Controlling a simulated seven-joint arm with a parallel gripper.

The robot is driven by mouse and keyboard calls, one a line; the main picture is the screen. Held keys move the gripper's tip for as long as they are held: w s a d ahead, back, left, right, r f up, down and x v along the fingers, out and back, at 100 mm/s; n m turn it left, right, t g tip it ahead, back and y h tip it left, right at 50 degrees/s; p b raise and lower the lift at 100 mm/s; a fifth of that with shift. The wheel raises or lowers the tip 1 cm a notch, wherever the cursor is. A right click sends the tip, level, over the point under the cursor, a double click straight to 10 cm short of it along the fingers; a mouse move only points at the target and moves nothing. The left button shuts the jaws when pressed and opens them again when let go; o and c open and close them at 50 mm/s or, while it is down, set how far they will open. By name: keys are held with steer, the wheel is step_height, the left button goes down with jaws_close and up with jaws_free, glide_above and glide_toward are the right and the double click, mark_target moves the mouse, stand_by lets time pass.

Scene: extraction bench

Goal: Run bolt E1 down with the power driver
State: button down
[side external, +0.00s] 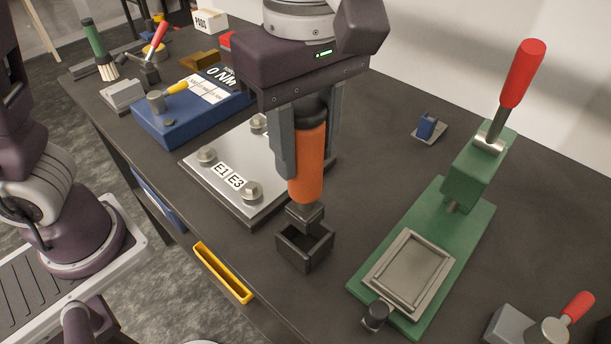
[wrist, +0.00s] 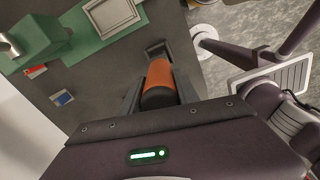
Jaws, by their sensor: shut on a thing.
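My gripper (side external: 308,162) points down and is shut on the orange power driver (side external: 309,178), which hangs upright with its dark lower end at the mouth of a square black holder (side external: 303,254). I cannot tell whether the end is inside the holder or just above it. The driver also shows between the fingers in the wrist view (wrist: 160,74). Bolt E1 (side external: 207,156) stands on the silver plate (side external: 205,174) left of the gripper, beside the label E1. Another bolt (side external: 252,189) is by the label E3. A further bolt (side external: 259,122) is partly hidden behind my gripper.
A green press (side external: 465,215) with a red lever stands to the right. A blue unit (side external: 190,122) reading 0 Nm sits behind the plate. A yellow tray (side external: 222,272) is at the bench's front edge. A small blue item (side external: 427,126) lies at the back. Bare bench lies between holder and press.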

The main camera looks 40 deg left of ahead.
steer(key=shift+w+a+r, duration=0.2)
steer(key=shift+a+r, duration=0.2)
steer(key=shift+r, duration=0.1)
steer(key=shift+w+a+r, duration=0.15)
steer(key=shift+a+r, duration=0.2)
steer(key=shift+r, duration=0.15)
steer(key=a, duration=2.4)
steer(key=shift+r, duration=0.4)
steer(key=shift+s, duration=0.1)
steer(key=shift+f, duration=4)
